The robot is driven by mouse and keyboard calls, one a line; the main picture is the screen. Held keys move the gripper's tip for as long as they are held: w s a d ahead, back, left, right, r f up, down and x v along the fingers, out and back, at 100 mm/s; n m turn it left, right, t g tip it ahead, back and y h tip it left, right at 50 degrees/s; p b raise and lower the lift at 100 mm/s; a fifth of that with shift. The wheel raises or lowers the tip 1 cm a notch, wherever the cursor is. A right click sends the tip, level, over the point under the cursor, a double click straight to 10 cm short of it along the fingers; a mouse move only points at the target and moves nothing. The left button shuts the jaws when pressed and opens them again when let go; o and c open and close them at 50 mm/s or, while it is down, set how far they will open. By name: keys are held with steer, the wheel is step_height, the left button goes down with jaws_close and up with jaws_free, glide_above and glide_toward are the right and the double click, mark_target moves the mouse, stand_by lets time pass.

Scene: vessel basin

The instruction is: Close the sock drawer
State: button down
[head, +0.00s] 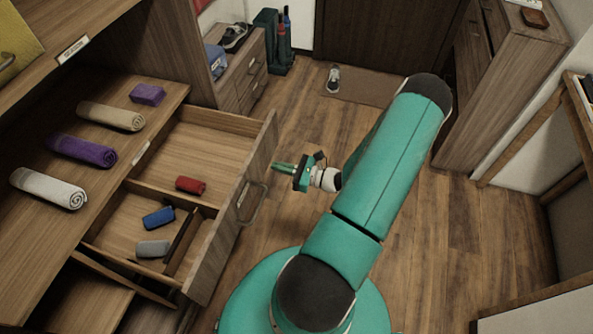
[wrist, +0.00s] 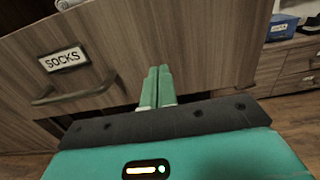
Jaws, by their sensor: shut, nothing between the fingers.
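The sock drawer (head: 187,195) is pulled out from the wooden cabinet at the left in the head view. Its front (head: 232,205) has a metal handle (head: 251,203). Inside lie a red roll (head: 190,185), a blue roll (head: 159,217) and a grey roll (head: 153,249), with dividers between some of them. In the wrist view the drawer front (wrist: 190,45) carries a "SOCKS" label (wrist: 63,59) above the handle (wrist: 75,92). My gripper (head: 276,166) is shut and empty, its green fingertips (wrist: 156,82) pointing at the drawer front, right of the handle. Whether they touch it I cannot tell.
Rolled towels (head: 82,150) and a purple folded cloth (head: 147,94) lie on the surface behind the drawer. A small cabinet (head: 240,75) stands at the back. A mat (head: 374,87) with a shoe (head: 333,78) is on the floor.

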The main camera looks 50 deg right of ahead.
mark_target(262, 162)
steer(key=shift+x, duration=1.5)
steer(key=shift+w+a, duration=0.1)
steer(key=shift+w, duration=0.05)
